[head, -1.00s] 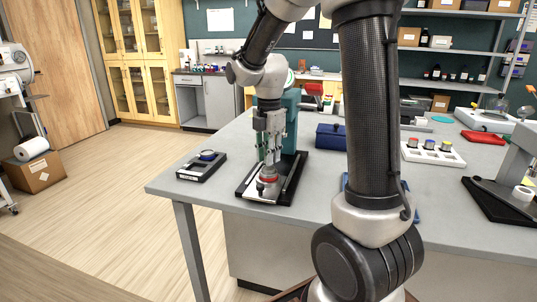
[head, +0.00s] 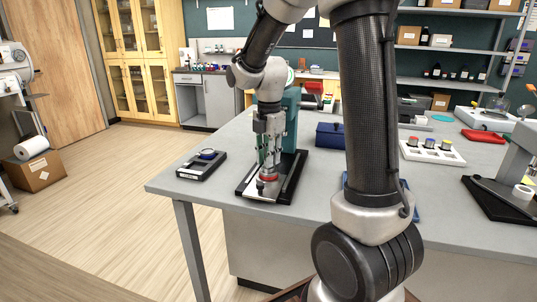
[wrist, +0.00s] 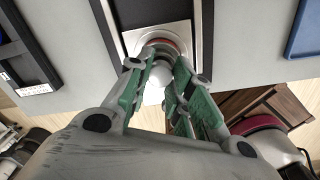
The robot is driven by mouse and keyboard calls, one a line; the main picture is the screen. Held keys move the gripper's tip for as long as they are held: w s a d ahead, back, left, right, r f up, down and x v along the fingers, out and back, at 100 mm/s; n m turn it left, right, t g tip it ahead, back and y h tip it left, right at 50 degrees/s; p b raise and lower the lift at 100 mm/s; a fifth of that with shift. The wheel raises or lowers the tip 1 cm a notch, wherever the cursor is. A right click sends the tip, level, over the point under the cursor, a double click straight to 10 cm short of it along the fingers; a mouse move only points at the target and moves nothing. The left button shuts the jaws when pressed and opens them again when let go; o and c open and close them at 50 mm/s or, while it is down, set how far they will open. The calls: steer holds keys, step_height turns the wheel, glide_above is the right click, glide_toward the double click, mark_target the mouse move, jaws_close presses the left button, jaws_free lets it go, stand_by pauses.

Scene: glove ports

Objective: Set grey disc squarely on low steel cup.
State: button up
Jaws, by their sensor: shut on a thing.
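My gripper (head: 268,168) points down at the black base with a steel plate near the table's left end. It is shut on a small pale round part, which I take to be the knob of the grey disc (wrist: 155,72), between the fingertips in the wrist view. A red ring (head: 268,178) shows just under the fingertips, and also in the wrist view (wrist: 166,42). The low steel cup is not clearly told apart under the fingers. Whether the disc touches it or sits level, I cannot tell.
The black base (head: 250,192) carries a teal upright (head: 291,112) behind my gripper. A black holder with a blue-ringed piece (head: 207,155) lies to the left. A blue box (head: 330,136) and a white rack of coloured caps (head: 432,151) stand to the right.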

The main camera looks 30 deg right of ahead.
steer(key=shift+f, duration=0.45)
steer(key=o, duration=0.9)
steer(key=shift+c, duration=0.2)
step_height(320, 180, up, 12)
steer(key=shift+s, duration=0.1)
